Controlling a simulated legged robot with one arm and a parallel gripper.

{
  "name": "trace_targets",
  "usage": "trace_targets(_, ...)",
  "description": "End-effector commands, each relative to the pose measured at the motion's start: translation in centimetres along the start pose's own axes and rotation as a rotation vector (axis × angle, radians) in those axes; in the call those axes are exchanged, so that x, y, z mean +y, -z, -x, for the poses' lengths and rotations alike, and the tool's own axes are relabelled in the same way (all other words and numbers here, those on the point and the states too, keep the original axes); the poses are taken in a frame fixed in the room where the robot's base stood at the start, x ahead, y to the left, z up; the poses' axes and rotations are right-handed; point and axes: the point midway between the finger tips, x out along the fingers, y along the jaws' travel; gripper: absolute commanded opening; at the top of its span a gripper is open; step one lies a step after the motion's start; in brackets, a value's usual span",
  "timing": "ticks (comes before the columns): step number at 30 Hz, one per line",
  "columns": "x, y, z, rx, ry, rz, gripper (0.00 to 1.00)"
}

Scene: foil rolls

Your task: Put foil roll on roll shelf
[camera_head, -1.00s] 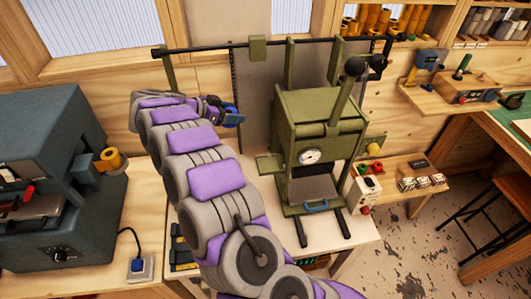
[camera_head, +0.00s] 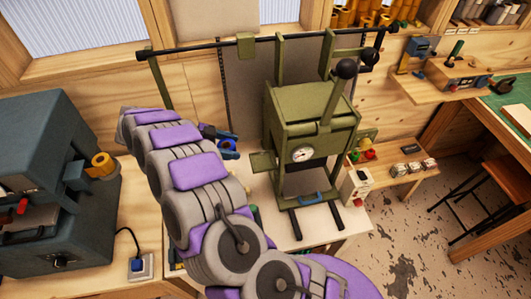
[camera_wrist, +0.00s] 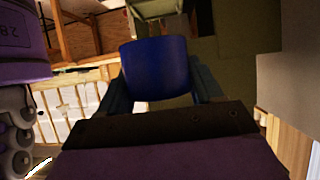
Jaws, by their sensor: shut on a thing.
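My gripper (camera_head: 222,145) is partly hidden behind my arm, left of the green press. In the wrist view, my gripper (camera_wrist: 155,85) is shut on a dark blue foil roll (camera_wrist: 158,68), with a finger on each side. Only small blue parts of the roll (camera_head: 228,147) show in the head view. The roll is held clear of the wooden shelving at top right (camera_head: 440,20), which carries several orange-gold and grey rolls. I cannot tell which part of it is the roll shelf.
The green press (camera_head: 308,120), with its tall lever, stands right of my gripper. A dark machine (camera_head: 40,190) with a gold roll (camera_head: 101,163) on it is at left. A black rail (camera_head: 200,48) crosses behind. A stool (camera_head: 485,200) stands at right.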

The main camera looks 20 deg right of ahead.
Motion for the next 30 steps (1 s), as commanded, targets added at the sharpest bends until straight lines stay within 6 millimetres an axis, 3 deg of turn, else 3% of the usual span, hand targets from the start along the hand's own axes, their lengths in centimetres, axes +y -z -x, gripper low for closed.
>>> trace_targets(9, -0.2, 3.3, -6.1, 0.005, -0.004, 0.001, 0.32)
trace_targets(17, -0.6, 5.4, -9.9, 0.003, 0.0, -0.001, 0.32)
trace_targets(21, -0.6, 3.6, -10.8, 0.008, 0.001, 0.002, 0.32)
trace_targets(30, -0.6, 1.8, -11.6, 0.007, 0.0, 0.0, 0.32)
